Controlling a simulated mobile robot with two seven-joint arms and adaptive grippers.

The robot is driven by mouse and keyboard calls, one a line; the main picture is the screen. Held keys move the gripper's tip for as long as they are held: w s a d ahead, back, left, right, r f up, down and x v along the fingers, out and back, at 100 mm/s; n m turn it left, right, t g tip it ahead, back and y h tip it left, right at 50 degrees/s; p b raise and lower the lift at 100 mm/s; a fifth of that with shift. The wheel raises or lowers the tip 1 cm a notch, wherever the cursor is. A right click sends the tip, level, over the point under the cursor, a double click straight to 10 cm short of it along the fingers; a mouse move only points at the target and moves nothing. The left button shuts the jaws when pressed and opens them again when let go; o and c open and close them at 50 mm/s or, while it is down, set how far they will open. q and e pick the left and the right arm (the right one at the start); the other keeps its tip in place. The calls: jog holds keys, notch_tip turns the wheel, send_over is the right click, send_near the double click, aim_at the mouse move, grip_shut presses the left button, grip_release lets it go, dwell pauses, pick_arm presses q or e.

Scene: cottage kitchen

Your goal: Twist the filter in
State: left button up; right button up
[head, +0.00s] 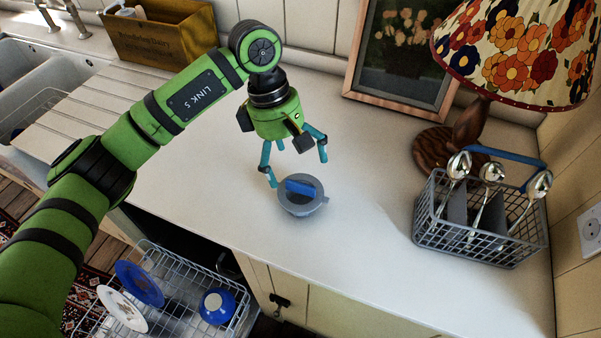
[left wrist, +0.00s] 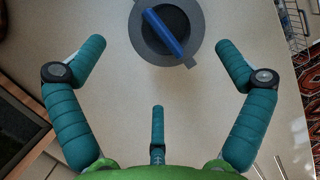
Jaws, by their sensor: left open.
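The filter (head: 301,195) is a round grey piece with a blue bar handle (head: 300,187) across its top. It sits on the white countertop in the head view. In the left wrist view the filter (left wrist: 143,40) is at the top centre, with its blue handle (left wrist: 163,32) lying diagonally. My left gripper (head: 293,162) is open, with teal fingers spread above and just behind the filter. In the left wrist view its fingers (left wrist: 158,95) are apart, nothing is between them, and the filter lies beyond their tips. My right gripper is not in view.
A grey wire basket (head: 480,225) with several spoons stands at the right, near a floral lamp (head: 515,50). A framed picture (head: 403,50) leans at the back. An open dishwasher rack (head: 175,290) with dishes is below the counter's front edge. The counter around the filter is clear.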

aim_at(296, 183)
pick_arm(q)
jog(key=s+f+p, duration=0.2)
jog(key=f+p, duration=0.1)
jog(key=shift+s+d, duration=0.2)
jog(key=shift+d, duration=0.2)
jog(key=shift+p+x, duration=0.4)
jog(key=shift+x, duration=0.8)
jog(key=shift+w+f, duration=0.25)
jog(key=shift+f, duration=0.15)
jog(key=c, duration=1.6)
jog(key=shift+s+f, duration=0.1)
jog(key=shift+s, duration=0.05)
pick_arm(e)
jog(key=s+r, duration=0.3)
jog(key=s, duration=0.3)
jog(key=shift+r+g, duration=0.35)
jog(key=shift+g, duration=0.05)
